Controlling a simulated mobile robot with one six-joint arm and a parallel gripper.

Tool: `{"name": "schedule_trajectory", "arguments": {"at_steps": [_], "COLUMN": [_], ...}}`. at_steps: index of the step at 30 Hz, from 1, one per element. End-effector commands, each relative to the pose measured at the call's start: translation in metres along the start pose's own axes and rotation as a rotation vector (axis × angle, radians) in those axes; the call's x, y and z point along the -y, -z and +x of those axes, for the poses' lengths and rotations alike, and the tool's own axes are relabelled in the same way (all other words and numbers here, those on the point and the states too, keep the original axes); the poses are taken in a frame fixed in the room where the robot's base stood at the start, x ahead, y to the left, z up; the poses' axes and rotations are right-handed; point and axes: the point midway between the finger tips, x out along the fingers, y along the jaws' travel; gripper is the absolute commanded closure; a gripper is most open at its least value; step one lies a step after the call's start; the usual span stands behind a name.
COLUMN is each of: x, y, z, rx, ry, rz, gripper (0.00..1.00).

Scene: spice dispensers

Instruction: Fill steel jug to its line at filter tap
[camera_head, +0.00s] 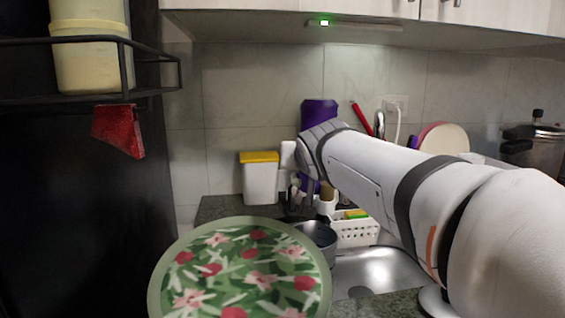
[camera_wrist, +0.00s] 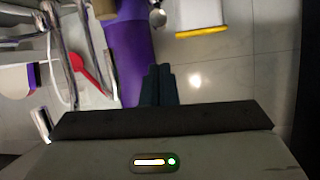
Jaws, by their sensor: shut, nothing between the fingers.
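My gripper (camera_wrist: 160,72) is shut and empty, its dark fingers together in the wrist view. In the head view my arm reaches over the sink toward the back wall, with the gripper near the counter. A grey metal vessel (camera_head: 319,236) stands by the sink, partly hidden behind a round tray; it may be the steel jug. Its fill line and inside cannot be seen. A purple upright body (camera_head: 318,113) stands at the wall behind my wrist and also shows in the wrist view (camera_wrist: 124,50). Chrome pipes (camera_wrist: 92,40) run beside it; I cannot tell which is the filter tap.
The round floral tray (camera_head: 240,270) fills the near foreground. A white container with yellow lid (camera_head: 260,180) stands left of my gripper. A white basket (camera_head: 354,231) sits at the sink (camera_head: 375,272). A dark rack (camera_head: 150,92) projects at upper left; a pot (camera_head: 535,147) stands far right.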

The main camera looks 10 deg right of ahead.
Motion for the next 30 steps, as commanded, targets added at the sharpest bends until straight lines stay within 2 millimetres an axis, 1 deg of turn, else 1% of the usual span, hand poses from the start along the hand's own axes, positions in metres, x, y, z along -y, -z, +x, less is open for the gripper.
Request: {"name": "schedule_trajectory", "arguments": {"at_steps": [1, 3, 7, 11, 23, 26, 29, 30], "x": [0.000, 0.000, 0.000, 0.000, -0.001, -0.004, -0.010, -0.012], "y": [0.002, 0.002, 0.002, 0.001, 0.001, -0.004, -0.016, -0.022], "z": [-0.011, -0.021, -0.033, -0.038, -0.040, -0.045, -0.055, -0.060], "rx": [-0.003, -0.002, 0.000, 0.001, 0.020, 0.075, 0.166, 0.210], "ry": [0.001, 0.001, 0.001, 0.000, -0.004, -0.017, -0.033, -0.040], "rz": [0.000, 0.000, 0.000, 0.000, -0.002, -0.013, -0.030, -0.038], "gripper": [1.00, 1.00, 1.00, 1.00, 1.00, 1.00, 1.00, 1.00]}}
